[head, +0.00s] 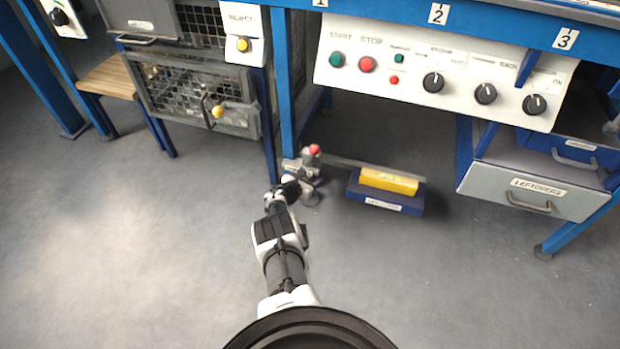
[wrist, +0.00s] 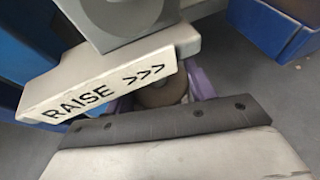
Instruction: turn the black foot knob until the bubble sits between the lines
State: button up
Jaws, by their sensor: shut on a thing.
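My gripper (head: 289,183) is down at the foot of a blue table leg, near the floor. In the wrist view my gripper (wrist: 162,100) has purplish finger parts on both sides of a dark, rounded foot knob (wrist: 163,91), and it is shut on this knob. The knob is mostly hidden by the plate above and by my dark gripper edge below. A pale plate reading "RAISE >>>" (wrist: 100,90) lies just over the knob, its arrows pointing right. I cannot make out a bubble or its lines in either view.
A yellow bar (head: 389,181) lies on a low blue block (head: 384,199) right of the leg. A drawer marked "LEFTOVERS" (head: 529,193) is at the right. The floor in front is clear.

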jog(key=shift+d+r+n+t+y+p, duration=0.15)
jog(key=shift+r+n+t+y+p, duration=0.15)
jog(key=shift+n+y+p, duration=0.6)
jog(key=shift+p, duration=0.45)
jog(key=shift+f+n+t+y+p, duration=0.15)
jog(key=shift+n+t+y+p, duration=0.3)
jog(key=shift+n+y, duration=0.3)
jog(key=shift+f+n+t+y, duration=0.1)
jog(key=shift+n+t+y, duration=0.15)
jog(key=shift+n+y, duration=0.5)
jog(key=o, duration=1)
jog(key=shift+s+a, duration=0.1)
jog(key=shift+a, duration=0.1)
